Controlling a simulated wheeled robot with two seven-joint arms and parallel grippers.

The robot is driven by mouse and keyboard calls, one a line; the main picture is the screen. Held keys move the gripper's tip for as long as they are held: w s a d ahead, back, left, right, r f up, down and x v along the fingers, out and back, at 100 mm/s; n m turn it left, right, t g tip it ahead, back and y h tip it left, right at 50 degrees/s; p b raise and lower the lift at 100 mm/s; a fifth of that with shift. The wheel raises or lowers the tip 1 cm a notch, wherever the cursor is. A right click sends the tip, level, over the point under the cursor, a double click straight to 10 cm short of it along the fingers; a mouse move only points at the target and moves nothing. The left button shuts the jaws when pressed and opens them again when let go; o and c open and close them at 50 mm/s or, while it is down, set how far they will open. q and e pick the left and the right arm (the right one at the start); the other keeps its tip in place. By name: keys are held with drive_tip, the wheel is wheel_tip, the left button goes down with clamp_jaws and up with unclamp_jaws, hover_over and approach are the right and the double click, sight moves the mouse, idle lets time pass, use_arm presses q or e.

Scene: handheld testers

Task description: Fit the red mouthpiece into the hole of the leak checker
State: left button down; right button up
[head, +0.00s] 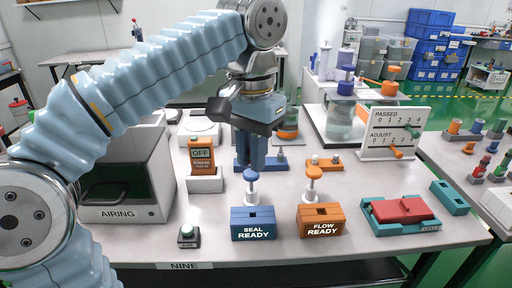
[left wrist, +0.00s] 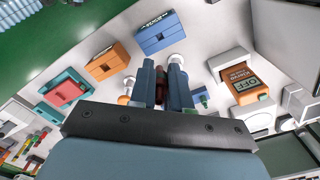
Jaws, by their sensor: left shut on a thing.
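My left gripper (head: 250,163) points down over the back middle of the table. Its fingers are shut on the red mouthpiece, and a dark red part (left wrist: 162,86) shows between them in the left wrist view. In the head view the fingers hide it. A handheld tester (head: 202,155), orange-brown with a green OFF screen, stands in a white cradle left of the gripper. It also shows in the left wrist view (left wrist: 243,88). I cannot read whether it is the leak checker, and its hole is not clear. My right gripper is not in view.
A blue holder (head: 270,164) is behind the fingers. In front stand a white post with a blue cap (head: 251,175), a blue SEAL READY box (head: 252,231) and an orange FLOW READY box (head: 321,228). The AIRING box (head: 120,212) is left; a teal tray (head: 385,226) is right.

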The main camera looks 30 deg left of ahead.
use_arm(q)
drive_tip(key=shift+s, duration=0.15)
wheel_tip(320, 180, down, 6)
drive_tip(key=b, duration=0.4)
drive_tip(key=shift+r, duration=0.1)
drive_tip(key=shift+m+p, duration=0.3)
drive_tip(key=shift+p, duration=0.2)
idle(1.6)
drive_tip(key=shift+f+b, duration=2.25)
drive_tip(key=shift+f, duration=0.8)
drive_tip(key=c, duration=1)
unclamp_jaws()
